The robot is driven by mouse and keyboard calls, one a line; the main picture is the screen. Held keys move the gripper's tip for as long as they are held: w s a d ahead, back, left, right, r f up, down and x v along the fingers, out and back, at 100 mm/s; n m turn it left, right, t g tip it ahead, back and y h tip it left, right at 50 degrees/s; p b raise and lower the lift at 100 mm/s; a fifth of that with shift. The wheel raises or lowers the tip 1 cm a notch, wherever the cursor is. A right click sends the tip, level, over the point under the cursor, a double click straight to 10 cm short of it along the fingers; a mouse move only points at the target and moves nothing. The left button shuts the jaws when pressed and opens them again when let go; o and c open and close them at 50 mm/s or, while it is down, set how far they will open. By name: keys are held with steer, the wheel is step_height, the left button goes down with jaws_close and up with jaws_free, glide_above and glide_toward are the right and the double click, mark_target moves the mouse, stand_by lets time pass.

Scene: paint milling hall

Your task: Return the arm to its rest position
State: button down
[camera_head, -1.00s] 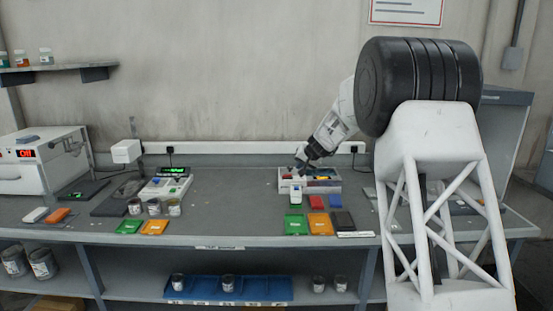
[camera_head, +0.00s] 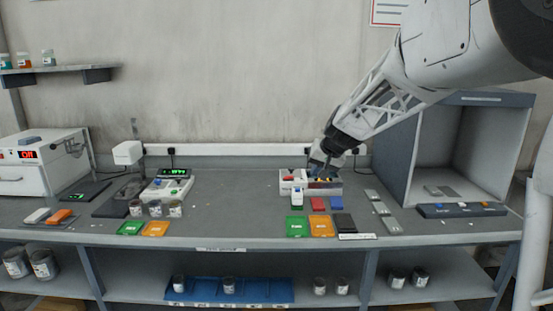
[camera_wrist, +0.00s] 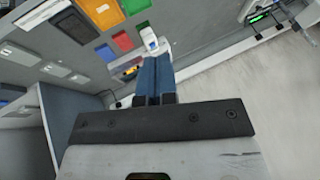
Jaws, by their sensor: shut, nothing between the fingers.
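My gripper (camera_head: 320,172) hangs low over the back of the bench, at the white tray (camera_head: 291,189) with red, yellow and dark contents. It hides part of the tray. The wrist view shows my gripper (camera_wrist: 152,66) with its two bluish fingers together and nothing between them. The tray lies just past the fingertips in that view. From the head camera I cannot tell whether the fingertips touch the tray. My arm reaches in from the upper right.
The bench (camera_head: 225,215) carries green and orange cards, jars (camera_head: 155,208) and a scale (camera_head: 166,189) to the left. A grey open-fronted booth (camera_head: 445,150) stands right of my arm, with a dark switch panel (camera_head: 462,210) before it. A wall shelf (camera_head: 60,72) is upper left.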

steer(key=s+d+f+h, duration=0.1)
steer(key=s+d+f, duration=0.1)
steer(key=s, duration=1.4)
steer(key=s+d+f+g+h, duration=0.1)
steer(key=s+d+f, duration=0.1)
steer(key=s, duration=1.4)
steer(key=s+d+f+g+h, duration=0.1)
steer(key=s+d+f+h, duration=0.1)
steer(key=s, duration=1.4)
steer(key=shift+d+f, duration=0.15)
steer(key=shift+f, duration=0.25)
steer(key=shift+s, duration=0.1)
steer(key=s+r, duration=0.4)
steer(key=s, duration=0.9)
steer(key=shift+s, duration=0.4)
steer(key=shift+w, duration=0.15)
steer(key=w+f, duration=0.4)
steer(key=w, duration=0.9)
steer(key=shift+w, duration=0.4)
